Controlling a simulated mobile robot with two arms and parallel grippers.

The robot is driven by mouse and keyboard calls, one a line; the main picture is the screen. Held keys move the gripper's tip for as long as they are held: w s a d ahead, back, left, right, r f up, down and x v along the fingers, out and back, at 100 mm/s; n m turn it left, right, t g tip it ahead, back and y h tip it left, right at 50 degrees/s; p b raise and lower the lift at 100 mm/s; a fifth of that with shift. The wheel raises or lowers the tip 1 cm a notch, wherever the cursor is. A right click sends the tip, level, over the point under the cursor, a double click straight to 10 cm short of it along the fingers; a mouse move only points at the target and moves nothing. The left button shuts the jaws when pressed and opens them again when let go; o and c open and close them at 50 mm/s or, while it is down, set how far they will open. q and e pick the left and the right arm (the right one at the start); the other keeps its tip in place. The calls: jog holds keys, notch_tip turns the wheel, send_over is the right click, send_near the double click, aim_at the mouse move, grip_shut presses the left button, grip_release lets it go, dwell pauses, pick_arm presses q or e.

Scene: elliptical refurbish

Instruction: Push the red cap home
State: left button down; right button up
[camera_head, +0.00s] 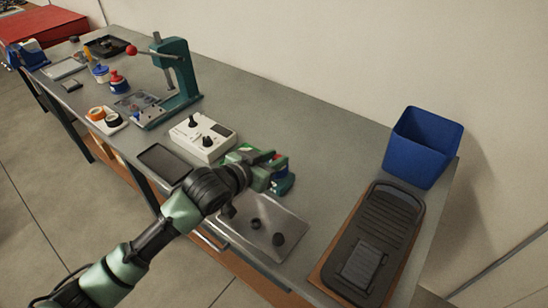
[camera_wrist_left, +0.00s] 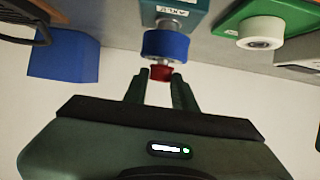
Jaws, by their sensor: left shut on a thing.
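In the left wrist view the red cap (camera_wrist_left: 161,73) sits between the fingertips of my left gripper (camera_wrist_left: 162,78), which is shut on it. The cap is right at the end of a blue collar (camera_wrist_left: 165,44) on a teal, labelled body (camera_wrist_left: 183,14). I cannot tell whether a gap is left between cap and collar. In the head view my left gripper (camera_head: 268,172) is over the bench beside the teal and blue fixture (camera_head: 284,184) and hides much of it. The cap cannot be made out clearly there. My right gripper is not in view.
A metal tray (camera_head: 290,212) with dark round parts lies in front of the fixture. A white control box (camera_head: 203,138) and a green press (camera_head: 183,75) stand to the left. A blue bin (camera_head: 422,146) and a black tray (camera_head: 402,200) are at the right.

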pick_arm(q)
jog(key=shift+f, duration=0.45)
dwell(0.3)
jog(key=c, duration=1.1)
grip_release()
jog(key=shift+o, duration=0.2)
jog(key=b+v, duration=0.1)
jog(key=v, duration=0.6)
jog(key=shift+s+a+r, duration=0.2)
jog(key=shift+s+a, duration=0.05)
jog(key=shift+s, duration=0.05)
